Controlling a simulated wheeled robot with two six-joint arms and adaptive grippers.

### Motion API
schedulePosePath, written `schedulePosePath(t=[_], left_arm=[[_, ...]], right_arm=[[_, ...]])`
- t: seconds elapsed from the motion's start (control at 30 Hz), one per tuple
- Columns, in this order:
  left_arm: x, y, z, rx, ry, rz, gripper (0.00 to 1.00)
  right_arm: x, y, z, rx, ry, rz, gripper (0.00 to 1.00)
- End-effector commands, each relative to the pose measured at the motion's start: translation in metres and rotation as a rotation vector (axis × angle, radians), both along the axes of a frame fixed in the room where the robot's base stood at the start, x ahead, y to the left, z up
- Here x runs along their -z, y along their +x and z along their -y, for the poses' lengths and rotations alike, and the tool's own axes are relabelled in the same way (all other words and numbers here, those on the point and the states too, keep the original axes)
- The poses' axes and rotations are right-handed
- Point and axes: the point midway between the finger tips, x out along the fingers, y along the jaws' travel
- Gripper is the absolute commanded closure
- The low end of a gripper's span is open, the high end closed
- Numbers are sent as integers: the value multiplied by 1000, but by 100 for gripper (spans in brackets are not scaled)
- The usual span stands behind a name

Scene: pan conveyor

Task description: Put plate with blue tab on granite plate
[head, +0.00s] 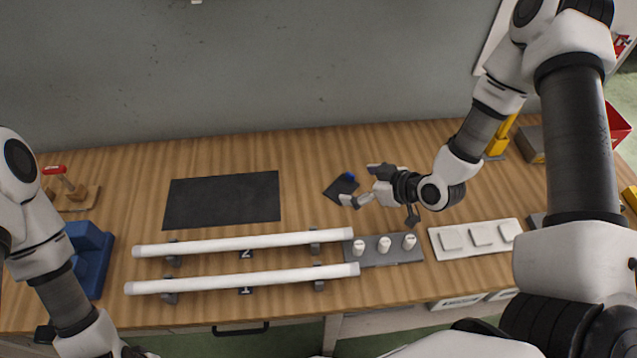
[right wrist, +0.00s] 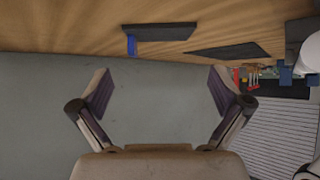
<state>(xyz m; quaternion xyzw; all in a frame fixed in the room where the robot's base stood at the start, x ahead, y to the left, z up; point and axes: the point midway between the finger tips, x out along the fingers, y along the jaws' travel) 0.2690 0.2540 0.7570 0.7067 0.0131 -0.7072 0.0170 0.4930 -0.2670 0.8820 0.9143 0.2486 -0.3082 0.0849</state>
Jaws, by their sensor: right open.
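The small dark plate (head: 341,188) with a blue tab (head: 350,176) lies on the wooden table, right of the granite plate. In the right wrist view the dark plate (right wrist: 160,32) shows near the top, with its blue tab (right wrist: 131,46) at its left end. The granite plate (head: 222,200) is a flat dark rectangle left of centre; in the right wrist view it seems to be the dark slab (right wrist: 228,51). My right gripper (head: 360,186) is open and empty, just right of the dark plate. My left arm shows at the left edge, but its gripper cannot be made out.
Two white tubes (head: 240,242) lie on supports in front of the granite plate. A grey block with white pegs (head: 383,257) and a white tray (head: 476,239) stand front right. A blue block (head: 90,257) is at left. The table between both dark plates is clear.

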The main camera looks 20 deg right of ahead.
Motion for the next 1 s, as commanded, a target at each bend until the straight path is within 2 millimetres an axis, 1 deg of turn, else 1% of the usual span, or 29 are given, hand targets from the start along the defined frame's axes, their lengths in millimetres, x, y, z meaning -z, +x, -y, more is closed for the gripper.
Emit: schedulePosePath(t=[0.17,0.27,0.3,0.4,0.6,0.63,0.67,0.7,0.77,0.8,0.83,1.0], left_arm=[[-5,0,0,2,-1,0,67],[-12,0,0,2,-1,-1,67],[-11,0,0,2,-1,-1,67],[-12,0,0,3,-1,-1,67],[-11,0,0,3,-2,-1,67],[-11,0,0,3,-2,-1,67],[-11,0,0,3,-2,-1,67],[-11,0,0,3,-2,-1,67],[-11,0,0,3,-2,-1,67],[-11,0,0,3,-2,-1,67],[-11,0,0,3,-2,-1,67],[-11,0,0,3,-2,-1,67]], right_arm=[[12,14,-10,-6,-2,-2,0],[23,28,-18,-8,-3,-2,0],[28,33,-20,-6,-3,-2,0],[35,41,-25,-3,0,-1,0],[37,42,-25,0,3,-2,0],[37,42,-25,0,3,-2,7],[37,42,-25,0,2,-1,18],[37,42,-25,0,2,-1,32],[37,42,-25,0,2,-2,53],[37,41,-25,0,2,-2,67],[37,41,-25,0,1,-3,73],[38,40,-25,-1,0,-6,83]])
